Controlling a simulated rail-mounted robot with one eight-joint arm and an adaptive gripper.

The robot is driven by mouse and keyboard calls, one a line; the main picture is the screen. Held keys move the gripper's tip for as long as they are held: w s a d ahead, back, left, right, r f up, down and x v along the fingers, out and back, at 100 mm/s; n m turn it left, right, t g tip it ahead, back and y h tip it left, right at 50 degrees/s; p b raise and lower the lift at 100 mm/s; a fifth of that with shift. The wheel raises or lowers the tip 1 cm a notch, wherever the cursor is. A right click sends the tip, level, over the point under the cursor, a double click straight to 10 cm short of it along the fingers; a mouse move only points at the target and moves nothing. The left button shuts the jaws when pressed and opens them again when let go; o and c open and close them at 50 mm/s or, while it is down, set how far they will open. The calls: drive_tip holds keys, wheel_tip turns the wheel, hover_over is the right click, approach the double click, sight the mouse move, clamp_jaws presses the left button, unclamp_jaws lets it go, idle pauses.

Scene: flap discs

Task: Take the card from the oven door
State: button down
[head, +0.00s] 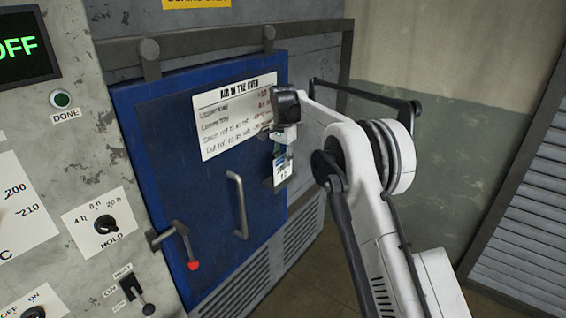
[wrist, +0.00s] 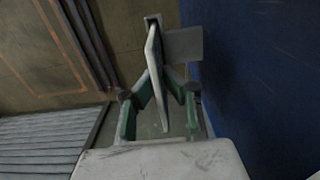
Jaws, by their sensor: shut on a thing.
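The blue oven door (head: 165,140) is closed on the grey oven front. A small card (head: 281,168) with a blue-and-white face and print at its bottom hangs upright in front of the door's right part. My gripper (head: 285,132) is above it, and its fingers are mostly hidden there. In the wrist view my gripper (wrist: 158,78) is shut on the card (wrist: 153,50), which shows nearly edge-on between the green fingers. A pale grey plate (wrist: 184,45) lies behind it towards the door (wrist: 255,80). I cannot tell whether card and plate touch.
A white printed sheet (head: 222,125) is on the door, left of my gripper. A metal door handle (head: 238,205) and a red-tipped lever (head: 188,250) stick out below. A louvred grey panel (head: 530,215) stands at right. Floor is open between.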

drive_tip(key=shift+r, duration=0.15)
drive_tip(key=shift+r+p, duration=1.6)
drive_tip(key=shift+r, duration=1.75)
